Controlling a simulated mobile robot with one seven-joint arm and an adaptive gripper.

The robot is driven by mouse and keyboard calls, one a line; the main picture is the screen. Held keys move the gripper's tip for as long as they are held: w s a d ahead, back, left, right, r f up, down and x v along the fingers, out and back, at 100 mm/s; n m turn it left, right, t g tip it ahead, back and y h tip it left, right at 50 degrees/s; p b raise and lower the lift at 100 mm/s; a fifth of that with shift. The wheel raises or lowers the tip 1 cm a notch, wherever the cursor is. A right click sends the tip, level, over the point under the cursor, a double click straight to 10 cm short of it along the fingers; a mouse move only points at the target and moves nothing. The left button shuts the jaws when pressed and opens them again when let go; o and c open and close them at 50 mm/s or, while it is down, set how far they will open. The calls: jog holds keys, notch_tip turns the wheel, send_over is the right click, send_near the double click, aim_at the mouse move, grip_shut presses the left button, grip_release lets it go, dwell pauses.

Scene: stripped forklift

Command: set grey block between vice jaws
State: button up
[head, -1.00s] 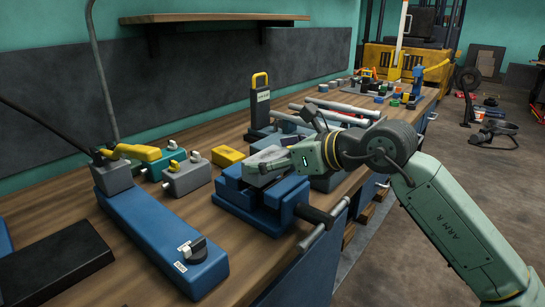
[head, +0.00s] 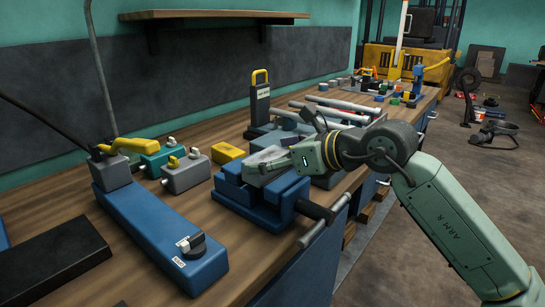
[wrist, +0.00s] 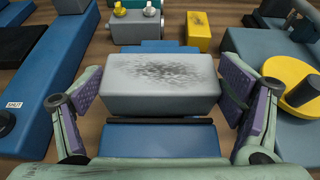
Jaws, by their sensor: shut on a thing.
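The grey block (wrist: 160,82) has a dark scuffed top and lies crosswise in the wrist view. My gripper (wrist: 164,88) has its purple-padded fingers on the block's left and right ends. In the head view my gripper (head: 272,162) is over the blue vice (head: 240,195), and its fingers largely cover the block. In the wrist view, blue vice parts (wrist: 160,138) show in front of and behind the block, with a dark strip along its near edge. I cannot tell how deep the block sits between the jaws or whether it touches them.
A long blue unit with a dark knob (head: 165,235) lies to the left. The vice handle (head: 322,229) sticks out past the bench's front edge.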

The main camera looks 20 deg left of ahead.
jog(key=shift+f+b, duration=0.75)
jog(key=shift+b, duration=0.2)
jog(key=o, duration=1.5)
jog(key=shift+c, duration=0.2)
jog(key=shift+o, duration=0.6)
jog(key=shift+f, duration=0.1)
jog(key=shift+r+p, duration=2.1)
jog(key=shift+r, duration=2)
jog(key=shift+d+f, duration=0.1)
